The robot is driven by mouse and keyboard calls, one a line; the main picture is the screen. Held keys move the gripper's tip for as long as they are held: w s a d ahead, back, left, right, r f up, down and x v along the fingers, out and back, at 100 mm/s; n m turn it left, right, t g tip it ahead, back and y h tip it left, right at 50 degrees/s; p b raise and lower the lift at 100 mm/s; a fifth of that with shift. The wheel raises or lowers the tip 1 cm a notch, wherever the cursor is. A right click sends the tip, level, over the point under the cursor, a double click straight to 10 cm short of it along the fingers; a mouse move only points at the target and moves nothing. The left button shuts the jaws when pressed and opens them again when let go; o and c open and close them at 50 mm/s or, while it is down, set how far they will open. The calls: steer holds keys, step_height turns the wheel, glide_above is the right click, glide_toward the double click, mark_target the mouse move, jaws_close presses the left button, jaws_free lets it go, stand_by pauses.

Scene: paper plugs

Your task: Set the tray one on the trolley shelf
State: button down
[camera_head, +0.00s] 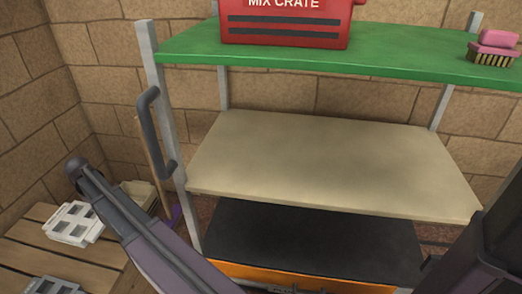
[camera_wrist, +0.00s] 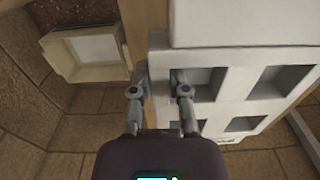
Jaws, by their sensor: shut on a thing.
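A white tray (camera_wrist: 232,100) with square openings fills the right of the wrist view. My gripper (camera_wrist: 160,85) is shut on its left wall, one finger outside and one in an opening. Small lettering on the tray's lower edge is too small to read. In the head view a similar white tray (camera_head: 74,222) lies at the left on wooden slats; I cannot tell if it is the held one. My gripper is not clearly visible there. The trolley's beige middle shelf (camera_head: 330,160) is bare. Its dark lower shelf (camera_head: 310,240) shows no load in its visible part.
A red crate (camera_head: 285,25) and a pink brush (camera_head: 494,46) stand on the trolley's green top shelf (camera_head: 400,62). A grey handle (camera_head: 150,130) sticks out at the trolley's left. Another pale tray (camera_head: 48,288) lies on the wooden slats (camera_head: 100,262). Stone walls stand behind.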

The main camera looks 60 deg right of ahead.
step_height(320, 180, up, 5)
steer(key=p, duration=0.4)
steer(key=shift+r, duration=0.2)
steer(key=shift+s+f, duration=0.1)
steer(key=shift+s, duration=0.05)
